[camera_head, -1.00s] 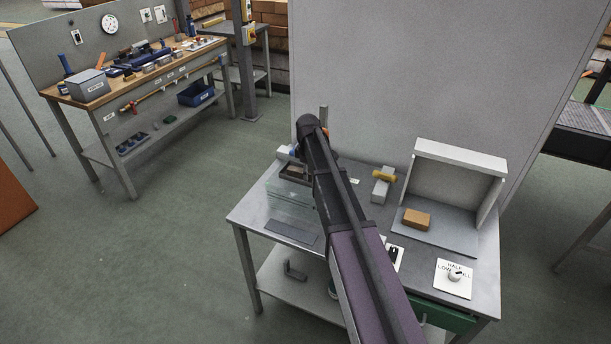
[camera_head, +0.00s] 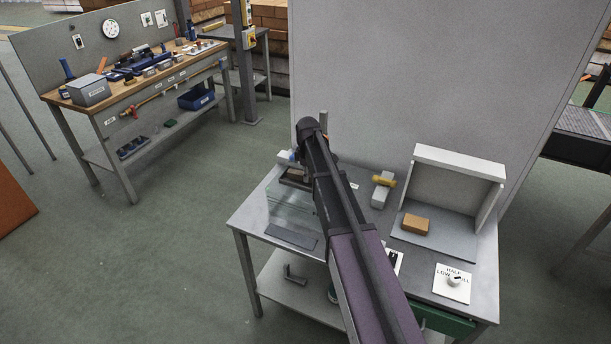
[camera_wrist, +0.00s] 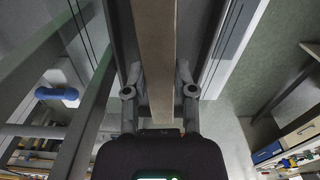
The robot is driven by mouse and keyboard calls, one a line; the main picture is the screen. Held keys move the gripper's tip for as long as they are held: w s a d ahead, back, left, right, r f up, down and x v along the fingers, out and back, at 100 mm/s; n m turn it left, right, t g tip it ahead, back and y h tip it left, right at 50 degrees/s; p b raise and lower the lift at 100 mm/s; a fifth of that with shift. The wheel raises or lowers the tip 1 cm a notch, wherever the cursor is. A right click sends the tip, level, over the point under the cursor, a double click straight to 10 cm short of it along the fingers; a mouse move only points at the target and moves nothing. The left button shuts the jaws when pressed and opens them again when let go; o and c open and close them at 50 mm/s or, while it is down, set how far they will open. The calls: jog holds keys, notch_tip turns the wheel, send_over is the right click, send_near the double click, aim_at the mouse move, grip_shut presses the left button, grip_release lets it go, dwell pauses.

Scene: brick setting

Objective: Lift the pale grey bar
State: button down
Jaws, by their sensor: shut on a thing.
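In the wrist view a long, straight bar (camera_wrist: 157,45), pale grey-beige here, runs from the top edge down between the two fingers of my gripper (camera_wrist: 158,82). The gripper is shut on it, with a finger on each side. In the head view my arm covers the gripper and most of what it holds. A slim grey upright piece (camera_head: 323,119) shows just behind the arm's end; I cannot tell whether it is the same bar. Whether the bar's lower end touches anything is hidden.
A tall grey panel (camera_head: 440,70) stands behind.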

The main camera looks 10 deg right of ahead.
jog(key=shift+r+p, duration=0.7)
jog(key=shift+r, duration=0.25)
jog(key=s+r+p, duration=0.1)
jog(key=s+p, duration=0.1)
jog(key=s, duration=1.4)
jog(key=shift+r, duration=0.4)
jog(key=shift+d, duration=0.1)
